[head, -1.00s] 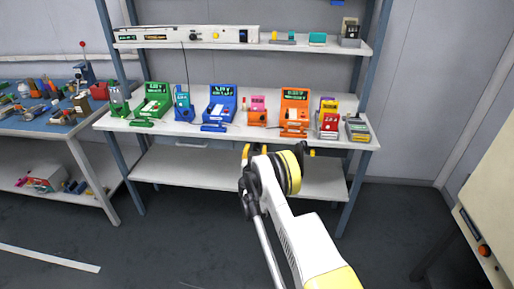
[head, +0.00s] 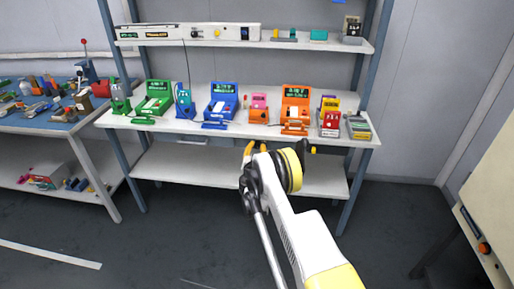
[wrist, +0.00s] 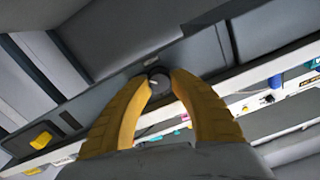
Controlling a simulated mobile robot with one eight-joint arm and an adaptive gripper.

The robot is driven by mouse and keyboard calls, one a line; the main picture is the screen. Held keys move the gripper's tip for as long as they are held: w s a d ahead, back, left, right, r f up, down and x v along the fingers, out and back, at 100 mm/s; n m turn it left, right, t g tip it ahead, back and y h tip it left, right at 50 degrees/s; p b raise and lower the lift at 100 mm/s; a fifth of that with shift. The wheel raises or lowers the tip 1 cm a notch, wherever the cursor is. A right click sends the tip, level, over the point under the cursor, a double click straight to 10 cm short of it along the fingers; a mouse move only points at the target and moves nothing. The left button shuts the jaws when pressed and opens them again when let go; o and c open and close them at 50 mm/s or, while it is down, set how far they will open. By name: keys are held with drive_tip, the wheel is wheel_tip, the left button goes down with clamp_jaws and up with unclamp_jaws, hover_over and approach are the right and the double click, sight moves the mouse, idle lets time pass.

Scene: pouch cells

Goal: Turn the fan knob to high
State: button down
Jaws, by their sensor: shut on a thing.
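The fan knob (wrist: 158,82) is a small, round, dark knob with a pale mark, on a long grey panel (wrist: 190,60) in the wrist view. My gripper (wrist: 160,80) has its two curved yellow fingers closed on the knob from both sides. The fingers cover its sides, and only its middle shows between the tips. A small pale label (wrist: 152,61) sits just above the knob. I cannot read any setting marks. In the head view my arm reaches up toward the shelving, and I cannot make out the fingertips on the knob.
A yellow block (wrist: 41,140) stands out from the panel at the left. In the head view the shelf (head: 215,131) carries several coloured devices, and a long white unit (head: 185,33) lies on the upper shelf. A blue-topped bench (head: 60,125) stands at left.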

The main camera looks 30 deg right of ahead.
drive_tip(key=shift+m, duration=1.5)
drive_tip(key=c, duration=1.1)
unclamp_jaws()
